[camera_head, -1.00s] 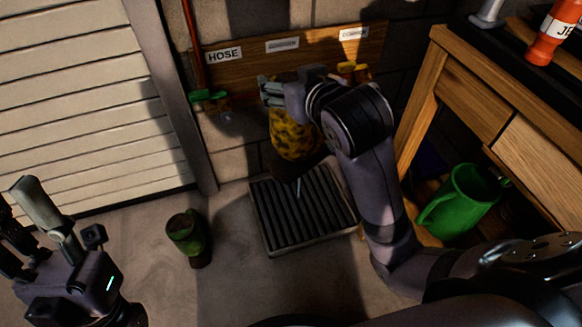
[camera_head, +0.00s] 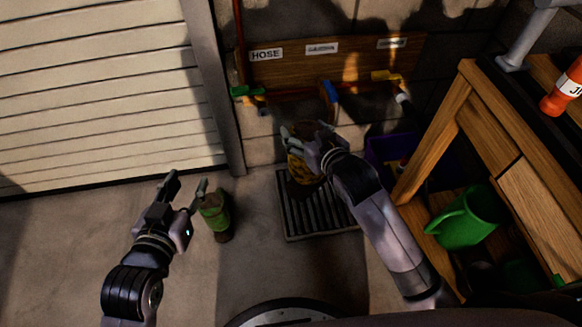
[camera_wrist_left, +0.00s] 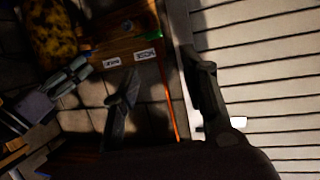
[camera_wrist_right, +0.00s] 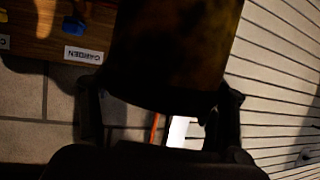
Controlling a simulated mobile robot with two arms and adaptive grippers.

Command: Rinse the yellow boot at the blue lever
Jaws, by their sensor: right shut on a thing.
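The yellow boot (camera_head: 302,172), blotched with dark dirt, is held by my right gripper (camera_head: 303,143) over the floor grate (camera_head: 288,222). The right wrist view shows its dark, shadowed surface (camera_wrist_right: 175,50) between the fingers. It also shows in the left wrist view (camera_wrist_left: 52,35). The blue lever (camera_head: 330,92) is on the wall pipe just above and behind my right gripper; it shows in the right wrist view (camera_wrist_right: 75,27). My left gripper (camera_head: 188,190) is open and empty, close to the left of the green boot. Whether water runs is not visible.
A dirty green boot (camera_head: 216,214) stands left of the grate. A green lever (camera_head: 240,91) and a yellow lever (camera_head: 386,76) flank the blue one. A workbench (camera_head: 470,110), purple bin (camera_head: 385,150) and green watering can (camera_head: 468,220) are at the right.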

